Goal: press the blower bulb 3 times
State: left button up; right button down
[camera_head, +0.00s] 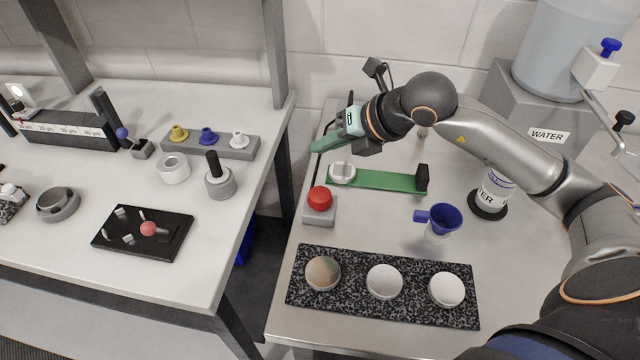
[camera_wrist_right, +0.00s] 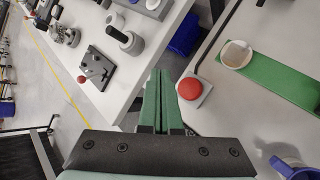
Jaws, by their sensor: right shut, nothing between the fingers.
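A red rounded bulb (camera_head: 320,198) sits on a small grey block (camera_head: 319,215) near the left edge of the right-hand table; I take it for the blower bulb. It also shows in the right wrist view (camera_wrist_right: 190,88), just right of the fingertips. My right gripper (camera_head: 316,148) has green fingers, shut and empty, pointing left in the head view. It is above the table and beyond the bulb, apart from it. In the wrist view the shut fingers (camera_wrist_right: 161,75) point toward the gap between the tables. My left gripper is in neither view.
A green fixture (camera_head: 390,181) with a round disc (camera_head: 342,172) lies right of the bulb. A blue funnel (camera_head: 440,219), a speckled slab (camera_head: 404,310) with three discs and a water bottle (camera_head: 492,190) share this table. A gap separates the left bench (camera_head: 225,240), which holds a black plate (camera_head: 170,247).

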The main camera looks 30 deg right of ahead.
dwell(0.4)
jog(key=b, duration=0.6)
send_near(317, 191)
jog(key=w, duration=0.1)
jog(key=w+a+f, duration=0.1)
jog(key=w, duration=0.1)
jog(key=w+a+f, duration=0.1)
jog(key=shift+w+a+f, duration=0.15)
jog(key=shift+w+a, duration=0.1)
jog(key=shift+w, duration=0.15)
jog(key=shift+f, duration=0.25)
dwell(0.9)
jog(key=shift+f+b, duration=0.4)
jog(key=shift+b, duration=0.35)
jog(key=shift+f+b, duration=0.9)
dwell(0.6)
dwell(0.3)
jog(key=shift+r+p, duration=0.8)
jog(key=shift+r, duration=0.45)
jog(key=shift+r, duration=0.15)
